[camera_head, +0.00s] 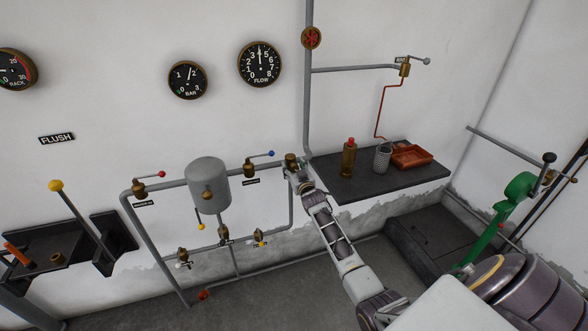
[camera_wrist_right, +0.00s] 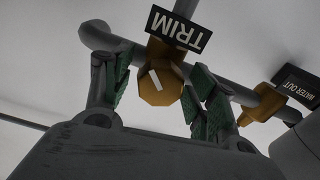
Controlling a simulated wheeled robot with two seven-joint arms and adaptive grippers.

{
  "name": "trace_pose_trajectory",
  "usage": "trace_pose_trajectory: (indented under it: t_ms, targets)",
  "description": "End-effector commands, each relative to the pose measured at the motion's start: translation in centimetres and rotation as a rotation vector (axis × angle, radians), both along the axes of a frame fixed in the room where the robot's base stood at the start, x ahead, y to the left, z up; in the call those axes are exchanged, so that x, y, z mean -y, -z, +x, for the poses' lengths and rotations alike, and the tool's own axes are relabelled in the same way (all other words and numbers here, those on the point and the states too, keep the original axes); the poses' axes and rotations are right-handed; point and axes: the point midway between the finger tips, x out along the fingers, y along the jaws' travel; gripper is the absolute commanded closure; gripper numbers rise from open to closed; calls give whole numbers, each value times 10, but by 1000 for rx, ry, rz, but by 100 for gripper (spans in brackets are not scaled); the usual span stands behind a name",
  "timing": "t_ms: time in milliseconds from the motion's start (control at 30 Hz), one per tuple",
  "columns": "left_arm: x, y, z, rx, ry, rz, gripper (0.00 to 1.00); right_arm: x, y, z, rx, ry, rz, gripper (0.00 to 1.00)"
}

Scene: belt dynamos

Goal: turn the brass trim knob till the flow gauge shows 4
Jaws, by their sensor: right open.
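The brass trim knob (camera_wrist_right: 160,86) sits on a grey pipe under a black TRIM label (camera_wrist_right: 178,28); a white mark shows on its face, tilted in the wrist view. In the head view the knob (camera_head: 291,159) is at the pipe corner, partly hidden by my right gripper (camera_head: 296,174). The wrist view shows the right gripper (camera_wrist_right: 158,88) open, its green-padded fingers on either side of the knob. A gap shows at the left finger; contact at the right is unclear. The flow gauge (camera_head: 260,64) needle points almost straight up, about 4. My left gripper is not in view.
A BAR gauge (camera_head: 188,80) hangs left of the flow gauge. A grey tank (camera_head: 208,186) and several small valves sit on the pipes left of the knob.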

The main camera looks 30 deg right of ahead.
Motion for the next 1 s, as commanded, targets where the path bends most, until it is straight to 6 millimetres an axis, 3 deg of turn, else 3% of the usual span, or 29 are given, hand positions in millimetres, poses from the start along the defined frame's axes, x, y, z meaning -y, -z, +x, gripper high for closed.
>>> trace_pose_trajectory:
  t_ms: [367,1000]
  targets:
    - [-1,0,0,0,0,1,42,-2,0,-9,0,0,0,42]
    - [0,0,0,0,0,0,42,-14,0,-61,0,0,1,42]
